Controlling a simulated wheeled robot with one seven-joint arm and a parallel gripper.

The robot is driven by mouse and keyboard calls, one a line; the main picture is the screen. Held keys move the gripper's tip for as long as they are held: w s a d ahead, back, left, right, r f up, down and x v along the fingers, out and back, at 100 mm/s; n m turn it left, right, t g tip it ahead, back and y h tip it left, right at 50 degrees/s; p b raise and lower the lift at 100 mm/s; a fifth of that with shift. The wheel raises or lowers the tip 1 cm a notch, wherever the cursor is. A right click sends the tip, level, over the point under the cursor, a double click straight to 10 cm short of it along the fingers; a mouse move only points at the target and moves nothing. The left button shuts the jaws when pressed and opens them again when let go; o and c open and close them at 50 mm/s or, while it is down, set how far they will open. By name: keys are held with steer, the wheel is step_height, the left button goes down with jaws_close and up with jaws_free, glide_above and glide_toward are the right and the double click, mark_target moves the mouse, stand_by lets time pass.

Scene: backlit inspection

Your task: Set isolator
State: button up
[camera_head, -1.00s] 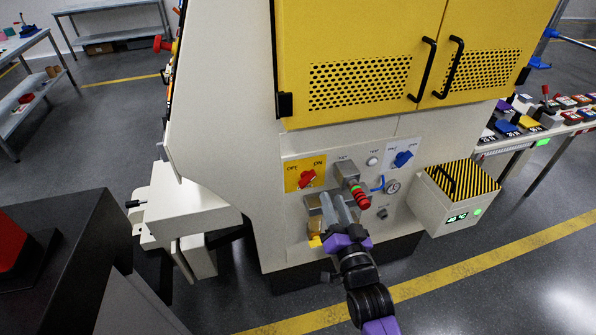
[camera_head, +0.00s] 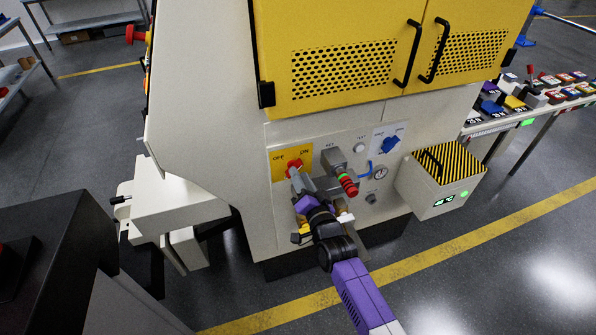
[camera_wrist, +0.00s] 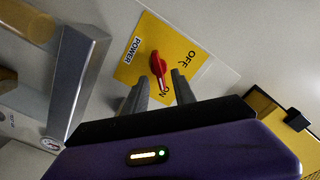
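The isolator is a red rotary knob (camera_head: 293,166) on a yellow plate (camera_head: 279,159) marked OFF and ON, on the front of the cream machine. In the wrist view the red knob (camera_wrist: 157,65) shows whole on the yellow plate (camera_wrist: 135,70), also marked POWER. One end of its handle points toward the ON lettering. My gripper (camera_head: 298,178) is just in front of the knob. In the wrist view my gripper (camera_wrist: 160,80) has its two fingers apart, one toward each side of the knob's lower end. I see no clear contact.
A striped-lid box (camera_head: 436,185) stands to the right. Yellow perforated doors (camera_head: 352,75) are above.

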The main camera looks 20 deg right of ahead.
steer(key=shift+w, duration=1.1)
jaws_close()
